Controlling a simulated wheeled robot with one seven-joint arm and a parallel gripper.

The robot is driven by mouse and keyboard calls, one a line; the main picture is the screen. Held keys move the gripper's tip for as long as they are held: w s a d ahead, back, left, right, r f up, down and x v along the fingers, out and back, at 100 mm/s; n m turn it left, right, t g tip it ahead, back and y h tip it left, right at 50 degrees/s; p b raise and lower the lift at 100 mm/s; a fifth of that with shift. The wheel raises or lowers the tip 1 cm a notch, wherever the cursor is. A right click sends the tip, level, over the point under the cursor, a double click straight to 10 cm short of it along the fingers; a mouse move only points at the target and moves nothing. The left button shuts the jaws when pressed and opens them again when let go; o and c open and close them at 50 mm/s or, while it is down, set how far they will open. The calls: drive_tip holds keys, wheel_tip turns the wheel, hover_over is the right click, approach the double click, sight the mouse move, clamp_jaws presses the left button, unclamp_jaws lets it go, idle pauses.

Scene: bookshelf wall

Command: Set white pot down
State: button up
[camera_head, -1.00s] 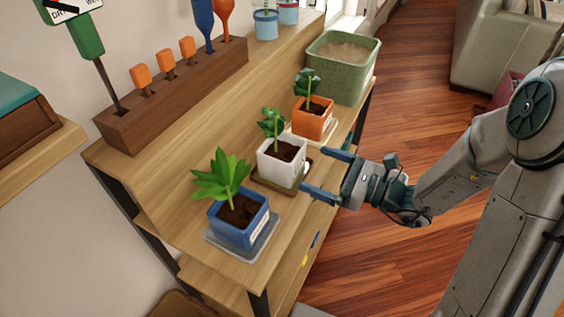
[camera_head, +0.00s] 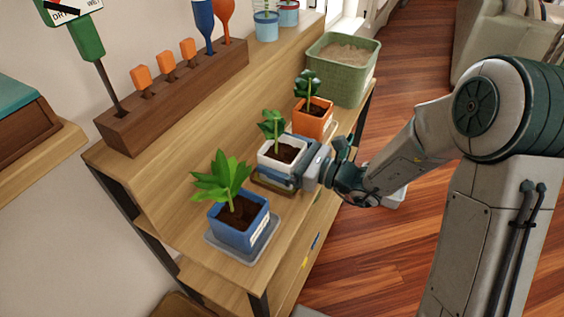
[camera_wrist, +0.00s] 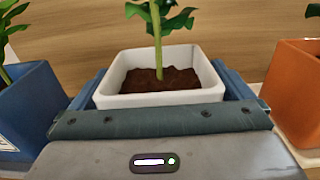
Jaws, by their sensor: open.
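The white pot (camera_head: 270,160) with dark soil and a green plant stands upright on the wooden shelf, over a brown saucer (camera_head: 270,187); I cannot tell whether it touches the saucer. My gripper (camera_head: 284,168) is at the pot, its open fingers on either side of it. In the wrist view the white pot (camera_wrist: 158,99) sits between the two blue fingers, close to the palm. The lower part of the pot is hidden by my gripper in both views.
A blue pot (camera_head: 237,224) on a grey saucer stands nearer, and an orange pot (camera_head: 312,121) stands just behind, both close to my fingers. A green planter (camera_head: 343,70) is at the far end. A wooden tool rack (camera_head: 175,98) lines the back.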

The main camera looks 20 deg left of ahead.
drive_tip(key=c, duration=1.2)
drive_tip(key=shift+c, duration=0.9)
drive_tip(key=shift+r, duration=0.15)
